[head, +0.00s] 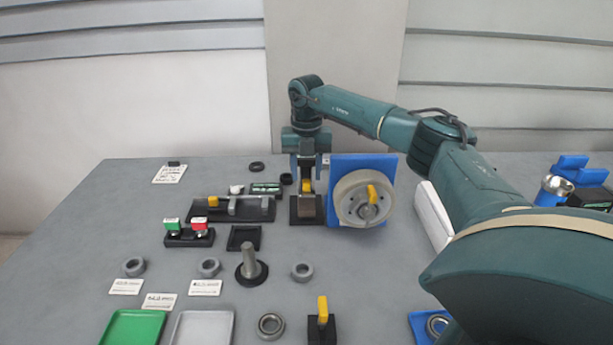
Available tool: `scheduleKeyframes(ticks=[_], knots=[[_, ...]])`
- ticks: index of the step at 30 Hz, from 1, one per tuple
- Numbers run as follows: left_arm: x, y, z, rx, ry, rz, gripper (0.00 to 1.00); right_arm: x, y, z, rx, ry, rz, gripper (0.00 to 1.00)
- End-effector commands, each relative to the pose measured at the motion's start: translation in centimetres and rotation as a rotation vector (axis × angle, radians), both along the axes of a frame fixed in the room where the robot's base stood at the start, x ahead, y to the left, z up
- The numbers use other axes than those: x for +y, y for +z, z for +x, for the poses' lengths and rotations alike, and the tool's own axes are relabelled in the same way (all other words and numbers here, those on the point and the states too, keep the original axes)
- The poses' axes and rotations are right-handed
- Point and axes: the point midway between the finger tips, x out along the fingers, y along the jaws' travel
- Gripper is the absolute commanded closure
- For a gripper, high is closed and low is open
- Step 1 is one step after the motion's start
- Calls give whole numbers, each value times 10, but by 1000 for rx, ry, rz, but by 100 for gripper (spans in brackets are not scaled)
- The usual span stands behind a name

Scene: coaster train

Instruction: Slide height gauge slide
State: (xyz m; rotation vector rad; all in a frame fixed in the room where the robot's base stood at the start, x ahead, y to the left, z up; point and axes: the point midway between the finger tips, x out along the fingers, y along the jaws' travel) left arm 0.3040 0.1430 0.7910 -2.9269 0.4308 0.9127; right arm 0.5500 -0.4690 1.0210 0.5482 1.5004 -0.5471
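The height gauge stands upright at the back middle of the table, with a dark base (306,212) and a small yellow slide (306,187) on its upright. My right gripper (307,176) points down over the gauge from above. Its two fingers are apart, one on each side of the upright at about the slide's height. A gap seems to show between the fingers and the yellow slide, though contact is hard to judge at this size. The gripper hides the top of the gauge. My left gripper is not in view.
A grey wheel with a yellow handle (372,194) on a blue panel (337,170) stands close right of the gauge. Left are a black fixture (262,210) and a red-and-green button box (188,238). A grey peg (249,262) stands in front. My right arm covers the right side.

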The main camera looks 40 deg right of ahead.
Motion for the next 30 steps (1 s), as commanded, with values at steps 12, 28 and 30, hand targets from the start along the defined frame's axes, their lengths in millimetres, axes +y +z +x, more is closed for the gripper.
scheduleKeyframes(ticks=[12, 28, 30], knots=[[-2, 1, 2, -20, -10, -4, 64, 0, 90, 1, -5, 0, 1, 60], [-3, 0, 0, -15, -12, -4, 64, -1, 112, 0, -1, -1, -1, 60], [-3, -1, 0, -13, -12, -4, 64, -1, 112, 0, -1, -1, -1, 60]])
